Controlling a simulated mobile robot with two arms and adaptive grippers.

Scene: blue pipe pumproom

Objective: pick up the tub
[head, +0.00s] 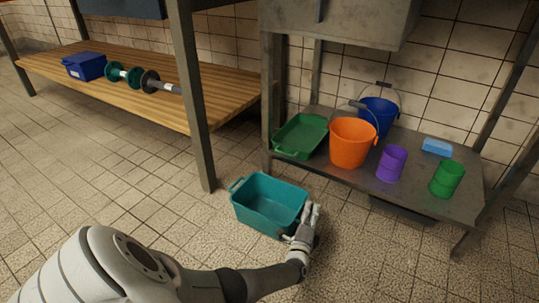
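A teal tub (262,203), open at the top and empty as far as I can see, is low at the floor in front of the metal shelf. A handle shows at its left end. My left gripper (303,224) is at the tub's right end, close against the rim. The gripper covers that end, so I cannot tell whether the fingers are closed on the tub or only beside it. A shallow green tub (302,134) with handles sits on the metal shelf. My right gripper is not in view.
The low metal shelf (345,177) also holds an orange bucket (350,144), a blue bucket (379,113), purple and green cups and a light blue block. A wooden shelf (130,92) with a blue box and spools is at left. Tiled floor is open around the tub.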

